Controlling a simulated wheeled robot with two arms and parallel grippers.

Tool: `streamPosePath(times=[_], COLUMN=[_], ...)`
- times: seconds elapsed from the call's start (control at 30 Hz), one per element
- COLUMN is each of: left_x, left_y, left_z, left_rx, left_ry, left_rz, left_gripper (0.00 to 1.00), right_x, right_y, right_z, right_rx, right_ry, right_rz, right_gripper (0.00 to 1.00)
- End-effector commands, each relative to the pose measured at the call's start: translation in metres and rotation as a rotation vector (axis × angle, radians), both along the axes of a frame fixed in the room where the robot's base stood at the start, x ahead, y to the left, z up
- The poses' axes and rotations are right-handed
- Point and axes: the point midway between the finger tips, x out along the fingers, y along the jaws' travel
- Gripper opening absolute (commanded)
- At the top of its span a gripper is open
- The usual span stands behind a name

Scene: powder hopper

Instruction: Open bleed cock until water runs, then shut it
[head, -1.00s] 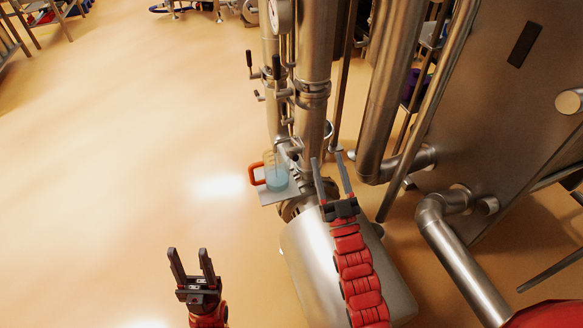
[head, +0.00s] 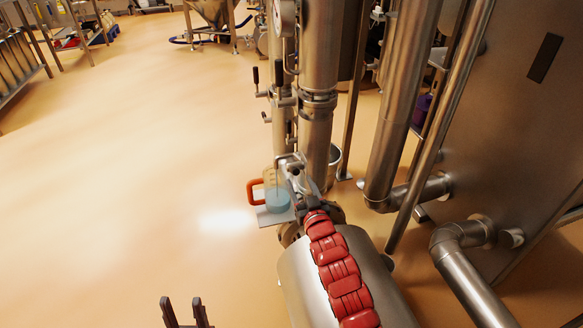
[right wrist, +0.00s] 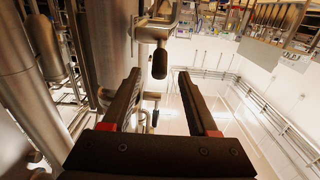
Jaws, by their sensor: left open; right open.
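A clear jug (head: 277,201) with an orange handle and pale blue liquid sits on a small plate (head: 268,220) beside the steel pipes. Small valves with black-tipped levers (head: 279,72) stick out from the pipe above it. In the right wrist view, a metal cock with a black lever (right wrist: 160,63) hangs beyond my right gripper (right wrist: 159,75), which is open, with the lever between its fingertips in the picture. I cannot tell the gap in depth. In the head view, my right gripper (head: 295,172) is beside the jug, partly blending with the metal. My left gripper (head: 185,305) is open and empty over the floor.
A steel motor-like cylinder (head: 310,275) lies below my right arm. Thick pipes (head: 402,100) and a large steel panel (head: 525,120) crowd the right. The floor (head: 120,170) to the left is clear.

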Motion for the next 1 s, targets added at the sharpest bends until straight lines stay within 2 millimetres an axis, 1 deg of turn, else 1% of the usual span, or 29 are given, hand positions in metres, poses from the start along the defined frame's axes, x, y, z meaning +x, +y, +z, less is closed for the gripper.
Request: streamPosePath(times=[0.03,0.2,0.4,0.63,0.97,1.0], left_x=[0.0,0.0,0.0,0.0,0.0,0.0], left_y=[0.0,0.0,0.0,0.0,0.0,0.0], left_z=[-0.004,-0.011,-0.016,-0.019,-0.019,-0.019], left_rx=[0.0,0.0,0.0,0.0,0.0,0.0], left_ry=[0.0,0.0,0.0,0.0,0.0,0.0], left_rz=[0.0,0.0,0.0,0.0,0.0,0.0], left_gripper=[0.5,0.5,0.5,0.5,0.5,0.5], right_x=[0.011,0.045,0.074,0.091,0.093,0.093], right_y=[0.002,0.01,0.015,0.018,0.019,0.019], right_z=[-0.001,-0.001,-0.002,-0.001,0.0,0.0], right_rx=[0.001,0.002,0.001,0.0,0.001,0.001], right_ry=[0.0,0.0,0.002,0.001,0.0,0.0], right_rz=[-0.001,0.001,0.001,0.0,0.0,0.0], right_gripper=[0.59,0.59,0.59,0.59,0.59,0.56])
